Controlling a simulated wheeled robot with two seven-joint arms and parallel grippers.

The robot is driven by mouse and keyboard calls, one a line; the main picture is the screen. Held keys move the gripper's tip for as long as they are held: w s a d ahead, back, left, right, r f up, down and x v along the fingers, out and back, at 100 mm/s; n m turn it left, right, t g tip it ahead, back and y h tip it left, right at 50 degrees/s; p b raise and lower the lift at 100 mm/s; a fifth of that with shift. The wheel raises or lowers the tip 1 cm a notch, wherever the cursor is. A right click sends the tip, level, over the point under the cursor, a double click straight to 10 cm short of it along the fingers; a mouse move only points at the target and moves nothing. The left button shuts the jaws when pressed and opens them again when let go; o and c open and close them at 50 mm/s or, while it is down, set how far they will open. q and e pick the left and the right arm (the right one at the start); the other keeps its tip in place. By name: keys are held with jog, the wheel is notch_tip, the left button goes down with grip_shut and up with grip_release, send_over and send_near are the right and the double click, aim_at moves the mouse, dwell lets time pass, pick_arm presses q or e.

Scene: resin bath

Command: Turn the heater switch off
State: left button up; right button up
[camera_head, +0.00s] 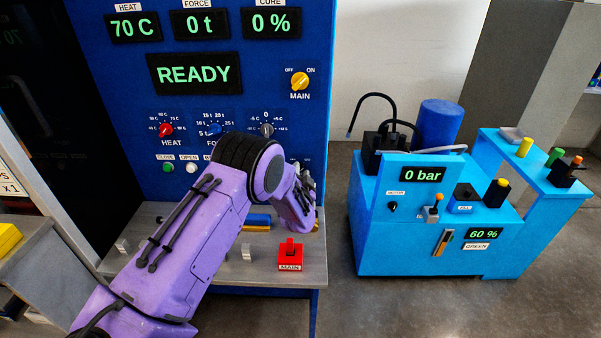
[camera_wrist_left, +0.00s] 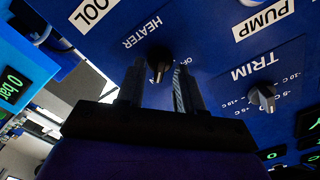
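The heater switch (camera_wrist_left: 158,62) is a small dark knob on the blue panel, under the label HEATER, seen tilted in the left wrist view. My left gripper (camera_wrist_left: 161,72) is open, with one finger on each side of the knob. I cannot tell whether the fingers touch it. The knob's lower part and some of its ON/OFF lettering are hidden by the fingers, so its setting is unclear. In the head view my purple left arm reaches up to the panel's lower right, and its wrist hides the heater switch. My right gripper is not in view.
The TRIM knob (camera_wrist_left: 262,97) and PUMP label (camera_wrist_left: 263,19) are close by on the panel. The yellow MAIN knob (camera_head: 300,81) is higher up. A light blue machine (camera_head: 420,245) stands to the right, across open floor.

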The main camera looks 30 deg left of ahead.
pick_arm(q)
jog(key=shift+c, duration=0.3)
jog(key=shift+f, duration=0.1)
grip_shut()
jog(key=shift+n, duration=0.3)
jog(key=n+b, duration=0.3)
jog(key=n, duration=0.2)
jog(key=n+b, duration=0.4)
jog(key=n, duration=0.2)
jog(key=n+b, duration=0.3)
jog(key=n, duration=0.3)
jog(key=shift+a+b, duration=0.3)
jog(key=shift+n, duration=0.4)
